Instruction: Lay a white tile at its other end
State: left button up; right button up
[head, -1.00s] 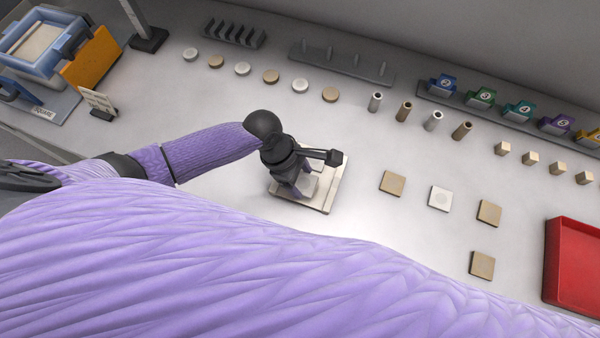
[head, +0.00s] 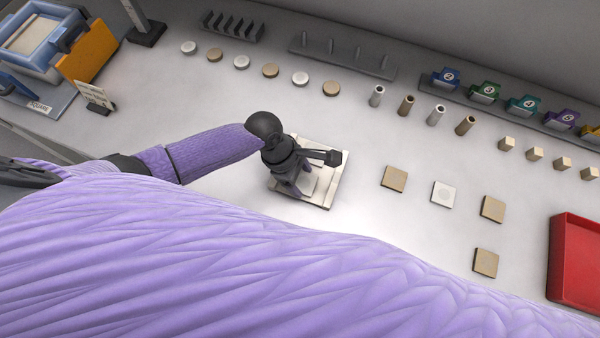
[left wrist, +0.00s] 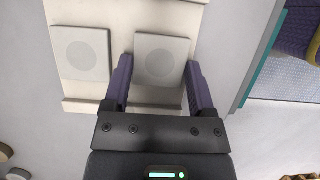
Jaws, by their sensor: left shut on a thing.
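A cream board (head: 337,168) with raised edges lies on the table under my left gripper (head: 303,186). In the left wrist view the board (left wrist: 120,14) bears two white square tiles, each with a round mark. One white tile (left wrist: 82,54) lies at the left. The other white tile (left wrist: 161,60) is between the fingers of my left gripper (left wrist: 160,80), which is shut on it. That tile is at or just above the board; I cannot tell whether it touches. A loose white tile (head: 443,194) lies on the table to the right. My right gripper is out of view.
Tan tiles (head: 394,179) lie around the loose white one. A red tray (head: 577,262) stands at the right. Discs (head: 270,70), cylinders (head: 406,105) and cubes (head: 534,153) line the back, before grey racks (head: 342,58). A blue press-like fixture (head: 40,45) stands far left.

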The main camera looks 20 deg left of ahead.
pick_arm(q)
jog(key=o, duration=1.2)
jog(key=shift+c, duration=0.2)
jog(key=p+v, duration=0.4)
jog(key=v, duration=0.6)
